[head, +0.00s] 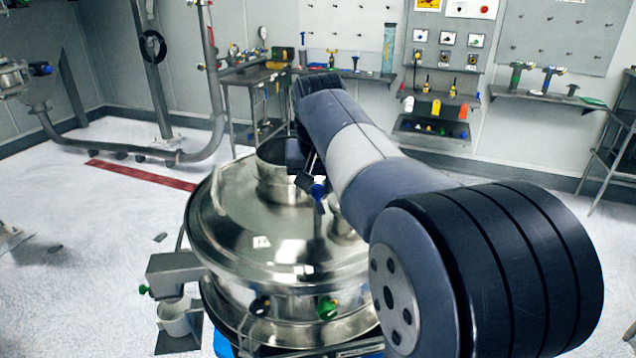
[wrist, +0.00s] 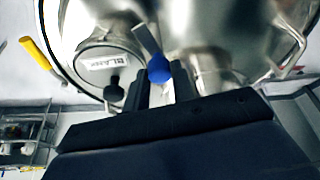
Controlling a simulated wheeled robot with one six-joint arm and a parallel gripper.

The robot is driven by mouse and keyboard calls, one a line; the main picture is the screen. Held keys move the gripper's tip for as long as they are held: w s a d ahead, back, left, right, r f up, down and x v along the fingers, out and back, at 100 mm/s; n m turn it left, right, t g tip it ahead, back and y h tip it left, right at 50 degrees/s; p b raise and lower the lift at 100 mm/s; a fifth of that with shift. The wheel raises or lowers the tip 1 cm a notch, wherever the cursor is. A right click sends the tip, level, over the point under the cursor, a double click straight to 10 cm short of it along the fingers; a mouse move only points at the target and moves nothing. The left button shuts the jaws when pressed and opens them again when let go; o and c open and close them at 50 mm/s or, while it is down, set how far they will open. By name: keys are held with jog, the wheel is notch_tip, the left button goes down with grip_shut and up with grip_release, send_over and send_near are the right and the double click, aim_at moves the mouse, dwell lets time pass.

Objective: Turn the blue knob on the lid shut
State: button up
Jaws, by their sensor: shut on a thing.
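The blue knob (head: 318,190) is on top of the shiny steel lid (head: 230,225) of the sifter, near the upright neck. In the wrist view the blue knob (wrist: 158,69) sits at the tips of my two dark fingers, at the end of a pale metal lever (wrist: 147,40). My gripper (wrist: 160,82) is shut on the knob. In the head view my gripper (head: 310,178) is small and dark, and my arm covers the right part of the lid.
A round cover labelled BLANK (wrist: 103,65) with a black knob (wrist: 114,89) lies left of my fingers. A yellow handle (wrist: 36,53) is at the lid's edge. The floor at left is mostly open.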

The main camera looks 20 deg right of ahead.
jog(key=shift+c, duration=1.1)
jog(key=n+y+p, duration=0.1)
jog(key=n, duration=0.2)
jog(key=shift+d+r, duration=0.1)
jog(key=shift+d, duration=0.05)
jog(key=n+y+p, duration=0.1)
jog(key=n, duration=0.2)
jog(key=n+y+p, duration=0.1)
jog(key=n, duration=0.2)
jog(key=shift+d+y+p, duration=0.15)
jog(key=shift+y+p, duration=0.15)
jog(key=n, duration=0.2)
jog(key=n+y+p, duration=0.1)
jog(key=n, duration=0.1)
jog(key=shift+w+d+n+g+y, duration=0.1)
jog(key=shift+n+g+y, duration=0.2)
jog(key=shift+n+g, duration=0.1)
jog(key=shift+w+n+g+y+p, duration=0.15)
jog(key=shift+n+g+p, duration=0.25)
jog(key=shift+n, duration=0.65)
jog(key=shift+s+n+g+y+p, duration=0.1)
jog(key=shift+n+g+y+p, duration=0.25)
jog(key=shift+n, duration=0.7)
